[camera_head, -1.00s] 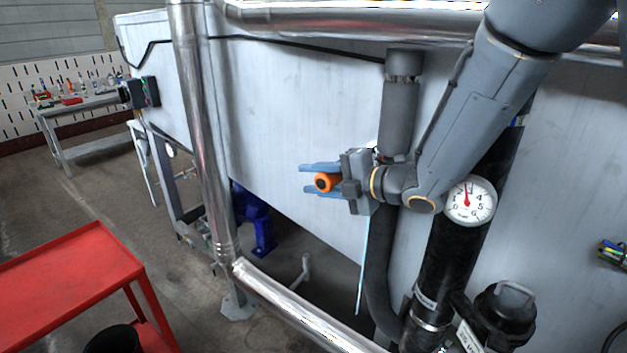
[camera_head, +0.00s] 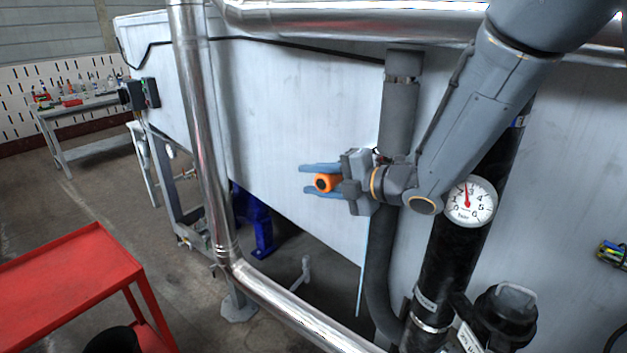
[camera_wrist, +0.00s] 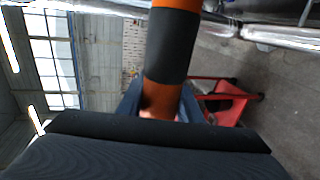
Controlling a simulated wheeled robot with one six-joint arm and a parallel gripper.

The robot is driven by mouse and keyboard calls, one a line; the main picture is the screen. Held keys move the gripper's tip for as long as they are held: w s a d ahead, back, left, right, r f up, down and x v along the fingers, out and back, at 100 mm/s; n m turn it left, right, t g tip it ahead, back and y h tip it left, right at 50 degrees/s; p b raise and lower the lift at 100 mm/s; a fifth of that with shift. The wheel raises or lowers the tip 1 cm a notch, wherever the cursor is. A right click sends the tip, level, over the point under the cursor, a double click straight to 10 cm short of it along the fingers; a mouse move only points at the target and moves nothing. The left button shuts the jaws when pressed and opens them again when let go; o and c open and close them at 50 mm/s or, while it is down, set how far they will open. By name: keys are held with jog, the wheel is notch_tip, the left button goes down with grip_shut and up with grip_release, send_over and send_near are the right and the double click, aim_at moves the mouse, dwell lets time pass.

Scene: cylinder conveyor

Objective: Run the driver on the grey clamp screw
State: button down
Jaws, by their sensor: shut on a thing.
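My gripper (camera_head: 308,180) is shut on the driver, whose orange end (camera_head: 324,183) shows between the two blue fingers in the head view. In the wrist view the driver's orange and black handle (camera_wrist: 174,45) stands up from between the fingers. My gripper is in front of the pale machine wall, just left of a grey vertical hose. A metal clamp band (camera_head: 402,79) circles the hose's upper part, above my gripper. I cannot make out the grey clamp screw; my wrist hides part of the hose. The driver's tip is not clear.
A shiny pipe (camera_head: 195,130) runs down at the left and bends along the bottom. A black pipe with a pressure gauge (camera_head: 469,202) stands close right of my wrist. A red cart (camera_head: 70,275) is at lower left.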

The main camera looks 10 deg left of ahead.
jog(key=shift+w+d+r+b, duration=0.1)
jog(key=shift+w+d+b, duration=0.15)
jog(key=shift+w, duration=0.25)
jog(key=shift+w+d+b, duration=0.15)
jog(key=shift+w+b, duration=0.05)
jog(key=shift+w, duration=0.25)
dwell(1.7)
jog(key=shift+s+a, duration=0.1)
jog(key=shift+s, duration=0.1)
dwell(0.4)
jog(key=shift+s+a+b, duration=0.2)
jog(key=shift+s+a, duration=0.15)
jog(key=shift+s, duration=0.4)
jog(key=shift+s+a+b, duration=0.2)
jog(key=shift+s+a, duration=0.1)
jog(key=shift+s, duration=0.45)
